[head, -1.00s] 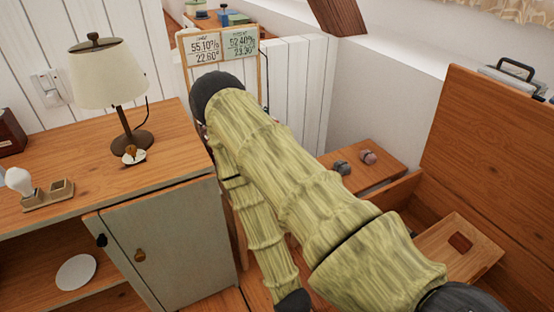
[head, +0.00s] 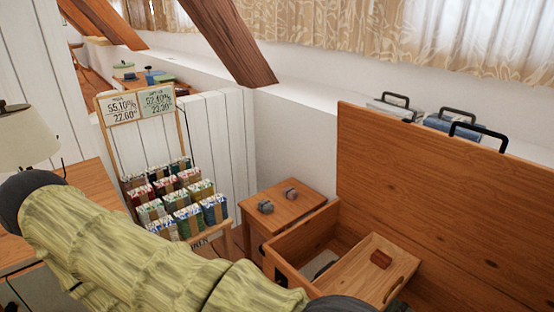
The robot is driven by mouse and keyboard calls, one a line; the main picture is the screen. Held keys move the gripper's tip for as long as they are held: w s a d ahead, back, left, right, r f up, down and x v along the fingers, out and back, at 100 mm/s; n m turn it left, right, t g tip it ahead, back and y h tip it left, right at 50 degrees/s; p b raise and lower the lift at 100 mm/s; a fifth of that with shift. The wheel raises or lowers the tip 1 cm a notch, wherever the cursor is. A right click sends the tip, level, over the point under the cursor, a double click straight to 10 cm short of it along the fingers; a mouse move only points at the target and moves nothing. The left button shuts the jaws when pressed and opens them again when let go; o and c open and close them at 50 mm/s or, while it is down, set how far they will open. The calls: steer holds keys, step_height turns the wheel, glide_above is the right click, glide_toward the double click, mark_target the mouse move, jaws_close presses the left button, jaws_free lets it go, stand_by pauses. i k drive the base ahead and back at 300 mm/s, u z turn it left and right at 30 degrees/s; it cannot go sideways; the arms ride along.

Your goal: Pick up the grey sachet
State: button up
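Two small lumpy bundles lie apart on a low wooden side table (head: 283,211) in the head view. The nearer, left one is grey and looks like the grey sachet (head: 265,205). The other bundle (head: 290,193) lies behind it to the right and looked pinkish in the earlier frame. My arm, in a yellow-green bark-like cover, crosses the lower left of the view, left of and nearer than the table. My gripper is outside the picture, so its state does not show.
An open wooden chest (head: 318,232) with a tall raised lid (head: 420,190) stands right of the side table. A tray (head: 366,270) with a reddish-brown block (head: 381,259) sits in it. A rack of packets (head: 172,200) stands left. A lamp (head: 28,138) is far left.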

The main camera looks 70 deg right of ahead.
mark_target(265, 205)
steer(key=k, duration=0.35)
steer(key=z, duration=0.75)
